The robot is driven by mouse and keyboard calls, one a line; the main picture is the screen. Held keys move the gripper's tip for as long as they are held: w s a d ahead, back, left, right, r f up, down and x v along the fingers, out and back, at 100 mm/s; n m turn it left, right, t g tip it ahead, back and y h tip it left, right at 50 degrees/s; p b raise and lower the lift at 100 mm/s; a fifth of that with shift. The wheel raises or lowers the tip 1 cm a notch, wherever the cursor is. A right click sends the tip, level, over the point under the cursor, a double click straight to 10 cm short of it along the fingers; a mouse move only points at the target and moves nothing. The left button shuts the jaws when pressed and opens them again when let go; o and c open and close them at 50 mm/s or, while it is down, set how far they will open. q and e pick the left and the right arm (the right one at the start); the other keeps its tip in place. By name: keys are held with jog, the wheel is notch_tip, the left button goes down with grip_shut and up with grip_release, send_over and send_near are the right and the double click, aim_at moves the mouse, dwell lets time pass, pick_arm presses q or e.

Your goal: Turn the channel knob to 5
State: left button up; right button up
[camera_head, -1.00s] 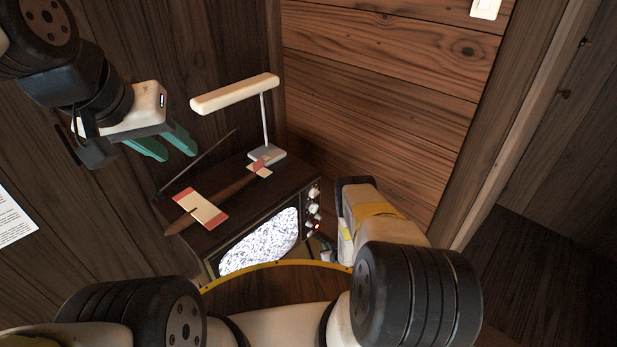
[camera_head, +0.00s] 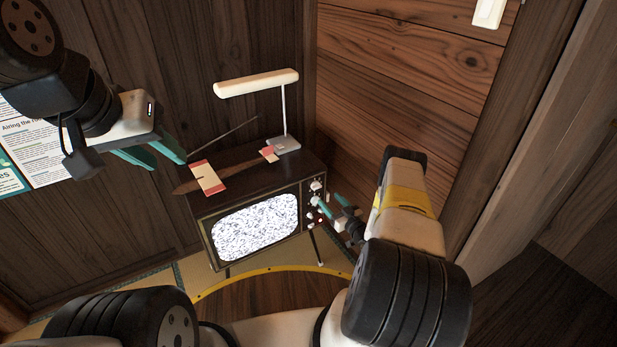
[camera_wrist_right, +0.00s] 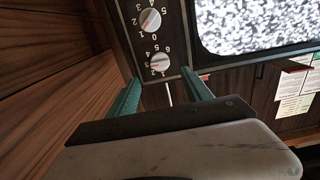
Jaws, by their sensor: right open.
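The old television (camera_head: 204,232) stands in the corner with static on its screen. Its knobs (camera_head: 316,185) sit in a column right of the screen. In the right wrist view, two numbered white knobs show on the dark panel: one near the top edge (camera_wrist_right: 150,20) and one closer to my fingers (camera_wrist_right: 160,62). Which is the channel knob and its exact setting I cannot tell. My right gripper (camera_head: 333,203) is open in front of the knob panel; its teal fingers (camera_wrist_right: 162,88) straddle the closer knob's line, with no clear contact. My left gripper (camera_head: 168,162) is open and empty, left of the television.
A lamp (camera_head: 257,84) and a model plane (camera_head: 208,178) are on the television's top. An antenna (camera_head: 232,134) rises at its back left. Wooden walls close in behind and right. A poster (camera_head: 40,140) hangs at the left.

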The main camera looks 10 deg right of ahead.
aim_at(318, 187)
jog(key=x, duration=0.7)
jog(key=shift+w+a, duration=0.1)
jog(key=shift+w, duration=0.2)
grip_shut()
